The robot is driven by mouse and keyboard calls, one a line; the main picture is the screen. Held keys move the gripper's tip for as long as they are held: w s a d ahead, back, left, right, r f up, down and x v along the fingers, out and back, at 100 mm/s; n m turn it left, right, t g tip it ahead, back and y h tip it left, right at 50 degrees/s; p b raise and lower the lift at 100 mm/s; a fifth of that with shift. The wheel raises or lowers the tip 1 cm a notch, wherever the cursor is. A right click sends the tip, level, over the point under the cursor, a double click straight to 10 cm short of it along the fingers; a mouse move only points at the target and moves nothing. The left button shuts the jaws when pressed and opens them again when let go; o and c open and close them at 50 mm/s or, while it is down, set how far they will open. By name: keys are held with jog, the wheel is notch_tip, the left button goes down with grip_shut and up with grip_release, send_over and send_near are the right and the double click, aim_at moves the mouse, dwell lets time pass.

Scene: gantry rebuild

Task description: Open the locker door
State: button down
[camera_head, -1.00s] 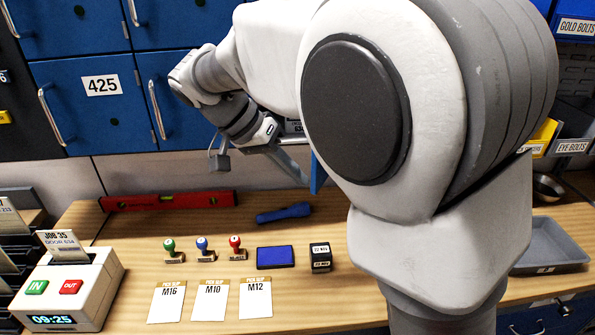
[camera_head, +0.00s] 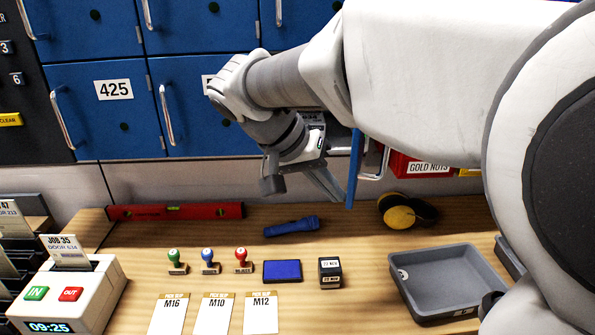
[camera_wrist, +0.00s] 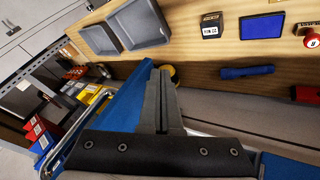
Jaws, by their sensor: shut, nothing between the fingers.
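A blue locker door (camera_head: 355,168) stands ajar, seen nearly edge-on in the head view, right of the closed lockers. Its metal handle (camera_head: 376,163) is on the right side. In the wrist view the door (camera_wrist: 118,118) is a blue panel left of the fingers, with its handle (camera_wrist: 68,140) beyond it. My gripper (camera_head: 334,192) is shut and empty, on the door's left side, away from the handle. Its fingers (camera_wrist: 168,85) are together beside the panel; I cannot tell whether they touch it. My arm hides the locker opening and the door's number.
The closed locker 425 (camera_head: 90,115) is at left. Below on the wooden bench are a red level (camera_head: 175,212), a blue torch (camera_head: 291,226), stamps, a grey tray (camera_head: 440,280) and ear defenders (camera_head: 405,212). A red bin (camera_head: 415,170) sits right of the door.

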aim_at(351, 191)
jog(key=shift+n, duration=0.3)
jog(key=d, duration=0.1)
jog(key=s+d+b, duration=0.1)
jog(key=d, duration=0.1)
jog(key=shift+s+d, duration=0.35)
jog(key=shift+w+a, duration=0.1)
jog(key=shift+a, duration=0.1)
